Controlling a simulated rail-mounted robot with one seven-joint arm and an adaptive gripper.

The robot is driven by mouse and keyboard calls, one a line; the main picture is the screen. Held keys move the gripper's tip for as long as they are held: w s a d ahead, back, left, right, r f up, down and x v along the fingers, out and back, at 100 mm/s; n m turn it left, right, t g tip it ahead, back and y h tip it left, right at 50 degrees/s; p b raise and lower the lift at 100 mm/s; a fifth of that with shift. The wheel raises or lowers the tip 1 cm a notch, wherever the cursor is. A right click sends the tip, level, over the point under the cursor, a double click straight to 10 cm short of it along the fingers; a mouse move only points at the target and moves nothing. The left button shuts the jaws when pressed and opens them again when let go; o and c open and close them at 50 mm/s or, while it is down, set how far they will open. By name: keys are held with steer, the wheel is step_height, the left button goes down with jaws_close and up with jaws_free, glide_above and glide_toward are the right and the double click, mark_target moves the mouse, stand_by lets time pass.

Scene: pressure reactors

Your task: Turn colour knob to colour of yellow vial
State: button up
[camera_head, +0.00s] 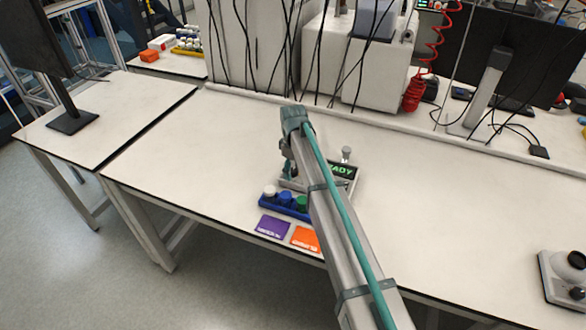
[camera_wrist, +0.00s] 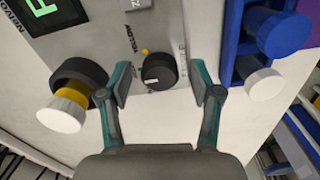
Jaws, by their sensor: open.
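The round black colour knob (camera_wrist: 158,71) sits on the grey panel of the device. A yellow dot and a label that seems to read "YELLOW" lie just above it in the wrist view; a pale mark shows on its lower part. My gripper (camera_wrist: 161,86) is open, with one teal finger on each side of the knob and visible gaps to it. The yellow vial (camera_wrist: 72,95), white-capped, stands in a black round holder left of the fingers. In the head view my gripper (camera_head: 288,168) is over the device (camera_head: 346,184), and my arm hides the knob.
A blue rack (camera_head: 269,205) with white, blue and green caps stands in front of the device. Purple (camera_head: 274,228) and orange (camera_head: 305,239) cards lie by the table's front edge. The display (camera_head: 343,170) is lit green.

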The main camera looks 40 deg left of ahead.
steer(key=shift+c, duration=0.2)
steer(key=c, duration=1.1)
steer(key=shift+m, duration=0.4)
steer(key=m+b, duration=0.2)
steer(key=m, duration=0.3)
steer(key=shift+m, duration=0.3)
steer(key=m+b, duration=0.1)
steer(key=m, duration=0.4)
steer(key=shift+m+b, duration=0.3)
steer(key=o, duration=1.1)
